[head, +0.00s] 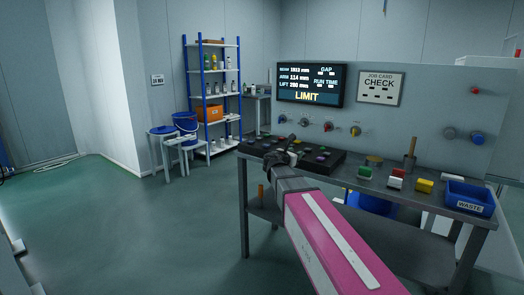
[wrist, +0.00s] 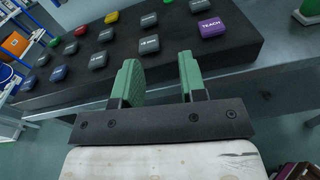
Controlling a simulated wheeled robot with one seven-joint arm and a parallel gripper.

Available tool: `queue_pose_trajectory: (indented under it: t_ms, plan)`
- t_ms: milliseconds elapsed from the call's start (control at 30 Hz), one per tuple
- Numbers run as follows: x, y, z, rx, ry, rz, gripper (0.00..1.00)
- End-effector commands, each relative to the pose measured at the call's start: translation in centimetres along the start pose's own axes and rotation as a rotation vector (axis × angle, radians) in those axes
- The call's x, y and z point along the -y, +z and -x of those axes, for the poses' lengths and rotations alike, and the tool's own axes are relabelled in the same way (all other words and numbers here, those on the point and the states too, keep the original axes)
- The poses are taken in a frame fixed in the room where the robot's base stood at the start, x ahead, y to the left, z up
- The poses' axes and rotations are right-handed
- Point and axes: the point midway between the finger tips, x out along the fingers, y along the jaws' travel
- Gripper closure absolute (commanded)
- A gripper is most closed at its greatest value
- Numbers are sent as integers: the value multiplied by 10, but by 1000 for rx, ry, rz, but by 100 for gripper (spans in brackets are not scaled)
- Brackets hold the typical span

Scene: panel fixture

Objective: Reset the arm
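My gripper (wrist: 158,78) shows in the wrist view with two green fingers standing apart and nothing between them. It is above the near edge of a black button box (wrist: 240,40). The box carries several coloured buttons, among them a purple one marked TEACH (wrist: 212,27) and grey ones with labels too small to read surely. In the head view, my gripper (head: 283,153) is small and dark at the end of my pink arm, over the box (head: 322,160) on the bench's left part. It hides some buttons there. I cannot tell whether it touches the box.
The bench (head: 420,198) also bears coloured blocks and a blue WASTE bin (head: 470,196). Behind it stands a panel with knobs, a JOB CARD sign reading CHECK (head: 380,87) and a screen (head: 310,85) reading LIMIT. A shelf rack (head: 212,100) stands farther back.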

Motion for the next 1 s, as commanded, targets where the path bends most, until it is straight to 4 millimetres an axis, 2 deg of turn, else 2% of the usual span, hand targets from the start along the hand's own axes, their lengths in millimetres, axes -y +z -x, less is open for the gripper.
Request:
queue_pose_trajectory:
  t_ms: [167,367,567,667,800,900,1000]
  plan:
    - [23,-26,-1,-80,-49,-140,62]
    - [60,-69,1,-202,-152,-373,62]
    - [114,-135,15,-364,-362,-726,62]
    - [150,-178,34,-453,-549,-966,62]
    - [191,-233,69,-538,-864,-1290,62]
    - [215,-266,99,-562,-1116,-1492,62]
    - [231,-290,128,-557,-1358,-1647,62]
